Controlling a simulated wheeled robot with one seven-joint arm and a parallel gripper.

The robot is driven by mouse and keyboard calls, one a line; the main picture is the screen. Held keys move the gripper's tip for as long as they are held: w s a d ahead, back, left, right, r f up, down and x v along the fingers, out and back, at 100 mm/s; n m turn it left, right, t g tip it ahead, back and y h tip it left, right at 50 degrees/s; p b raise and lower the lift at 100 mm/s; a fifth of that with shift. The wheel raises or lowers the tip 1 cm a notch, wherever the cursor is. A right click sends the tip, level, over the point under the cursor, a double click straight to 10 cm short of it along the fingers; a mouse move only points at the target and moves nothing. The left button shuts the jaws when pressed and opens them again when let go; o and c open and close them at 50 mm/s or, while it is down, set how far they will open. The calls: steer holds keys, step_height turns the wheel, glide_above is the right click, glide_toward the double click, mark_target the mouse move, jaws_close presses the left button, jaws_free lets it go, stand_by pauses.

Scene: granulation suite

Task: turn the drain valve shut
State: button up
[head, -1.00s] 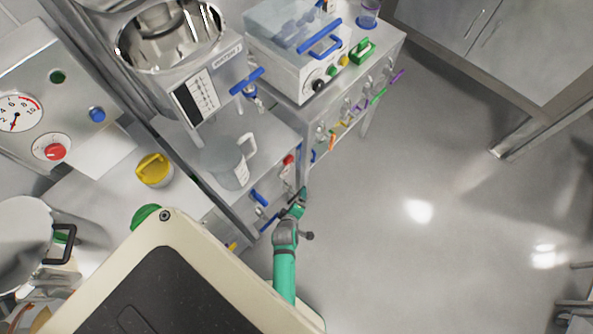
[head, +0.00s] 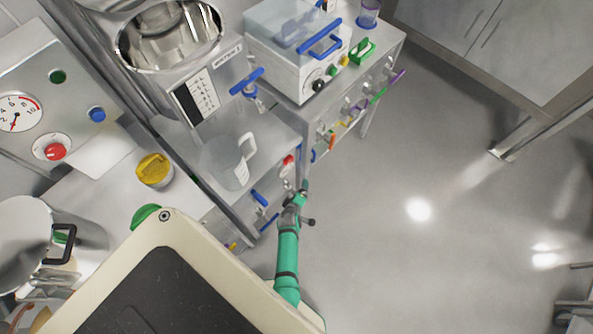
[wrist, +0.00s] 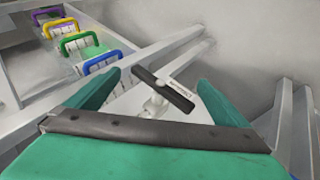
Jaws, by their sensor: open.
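In the wrist view, a dark bar handle (wrist: 164,90) sits crosswise on a pale valve stem (wrist: 156,106), with a small label beside it too small to read. It lies slanted from upper left to lower right and appears between and beyond my fingers. My gripper (wrist: 160,78) is open, with one green finger on each side of the handle and nothing held. In the head view, my gripper (head: 304,186) is low beside the right edge of the bench. I cannot make out the dark handle there. A blue T-handled valve (head: 246,82) sits under the steel vessel.
Coloured drawer-type handles (wrist: 85,45) line the rack at the upper left of the wrist view. A clear jug (head: 228,162) stands on the bench shelf. Blue levers (head: 260,199) are on the bench front near my arm. Grey floor (head: 430,160) is open to the right.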

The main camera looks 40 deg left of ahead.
steer(key=c, duration=1.2)
steer(key=shift+o, duration=0.4)
steer(key=shift+g, duration=0.4)
steer(key=shift+o, duration=0.9)
steer(key=shift+w+r+m+g, duration=0.15)
steer(key=shift+m+g, duration=0.35)
steer(key=shift+g, duration=2.6)
steer(key=shift+s+m, duration=0.2)
steer(key=shift+m, duration=0.1)
